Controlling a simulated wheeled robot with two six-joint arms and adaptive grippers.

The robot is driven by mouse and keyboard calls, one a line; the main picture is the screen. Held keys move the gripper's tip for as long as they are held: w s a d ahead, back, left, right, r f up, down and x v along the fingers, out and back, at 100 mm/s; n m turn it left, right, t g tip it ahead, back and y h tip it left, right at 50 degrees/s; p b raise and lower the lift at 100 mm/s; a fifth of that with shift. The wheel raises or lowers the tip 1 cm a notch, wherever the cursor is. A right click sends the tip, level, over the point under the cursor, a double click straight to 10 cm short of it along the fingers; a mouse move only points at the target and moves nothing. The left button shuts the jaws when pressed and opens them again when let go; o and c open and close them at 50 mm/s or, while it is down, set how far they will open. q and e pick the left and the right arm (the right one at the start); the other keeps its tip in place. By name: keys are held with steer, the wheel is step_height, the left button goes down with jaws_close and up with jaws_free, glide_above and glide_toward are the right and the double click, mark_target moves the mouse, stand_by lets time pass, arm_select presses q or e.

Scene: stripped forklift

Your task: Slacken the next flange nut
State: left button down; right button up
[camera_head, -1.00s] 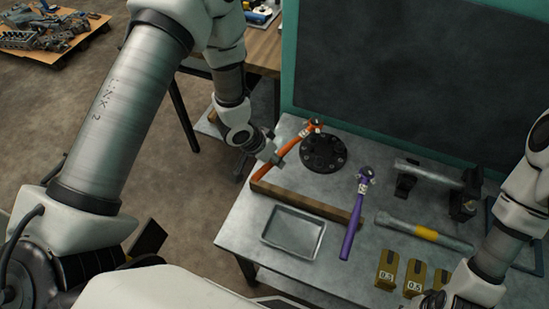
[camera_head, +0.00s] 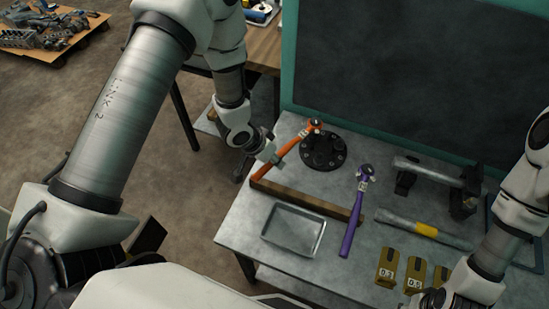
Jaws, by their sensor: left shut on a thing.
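The black round flange (camera_head: 323,151) lies on the grey metal bench, with several small nuts or studs around its rim, too small to tell apart. My left gripper (camera_head: 272,156) is shut on the handle of the orange ratchet wrench (camera_head: 292,147). The wrench slants up to the right, and its head is at the far left edge of the flange; whether it sits on a nut I cannot tell. A purple ratchet wrench (camera_head: 355,212) lies to the right, its handle toward me. My right arm comes in at the right; its gripper (camera_head: 436,300) is low at the picture's bottom edge, its fingers not clear.
A wooden bar (camera_head: 305,201) lies in front of the flange, with an empty metal tray (camera_head: 293,230) nearer. A grey tool with a yellow band (camera_head: 424,230), a stand with a shaft (camera_head: 432,174) and numbered yellow blocks (camera_head: 387,267) fill the right side.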

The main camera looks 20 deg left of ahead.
arm_select(q)
steer(key=shift+f+b, duration=0.6)
steer(key=shift+f, duration=0.4)
arm_select(e)
steer(key=shift+f, duration=0.6)
arm_select(q)
steer(key=shift+r, duration=0.1)
arm_select(e)
steer(key=shift+r, duration=0.1)
arm_select(q)
steer(key=shift+w+r+p, duration=0.1)
steer(key=shift+r+p, duration=0.1)
steer(key=shift+p, duration=0.25)
arm_select(e)
steer(key=shift+r, duration=0.25)
arm_select(q)
step_height(320, 180, up, 4)
steer(key=p, duration=0.4)
steer(key=shift+r, duration=0.2)
arm_select(e)
step_height(320, 180, up, 4)
steer(key=shift+r, duration=0.1)
arm_select(q)
steer(key=shift+f, duration=0.25)
arm_select(e)
steer(key=shift+f, duration=0.2)
